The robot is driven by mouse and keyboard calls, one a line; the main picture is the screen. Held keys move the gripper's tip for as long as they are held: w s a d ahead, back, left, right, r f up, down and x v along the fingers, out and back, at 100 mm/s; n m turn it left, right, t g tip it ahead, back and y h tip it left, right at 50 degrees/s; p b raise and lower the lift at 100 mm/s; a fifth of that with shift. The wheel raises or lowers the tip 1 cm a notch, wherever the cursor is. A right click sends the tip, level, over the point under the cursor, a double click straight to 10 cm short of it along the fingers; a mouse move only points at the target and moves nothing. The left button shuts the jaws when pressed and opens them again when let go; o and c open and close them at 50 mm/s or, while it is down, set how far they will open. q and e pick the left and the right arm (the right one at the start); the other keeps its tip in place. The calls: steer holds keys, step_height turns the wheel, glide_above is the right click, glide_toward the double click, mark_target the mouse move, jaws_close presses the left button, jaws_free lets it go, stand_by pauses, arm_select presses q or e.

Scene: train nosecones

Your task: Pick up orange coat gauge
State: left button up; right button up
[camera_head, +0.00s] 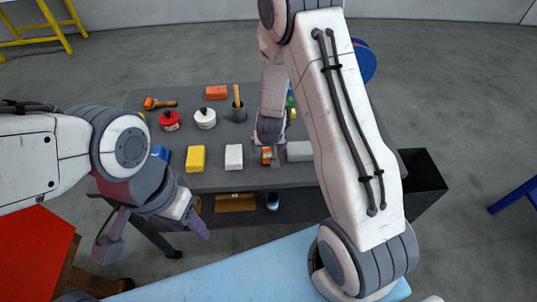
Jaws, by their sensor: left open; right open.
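A small orange item (266,158), which looks like the coat gauge, lies near the front edge of the dark table (225,181). My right gripper (268,145) points down right at it and partly covers it. The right gripper is open; whether its fingers are around the item or only above it, I cannot tell. My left gripper (152,236) is open and empty, in front of the table's left front corner and well away from the item.

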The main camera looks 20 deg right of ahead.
mark_target(268, 152)
steer(key=shift+p+x, duration=0.45)
steer(key=shift+x, duration=2.15)
steer(key=shift+d, duration=0.15)
jaws_close()
steer(key=shift+r, duration=0.1)
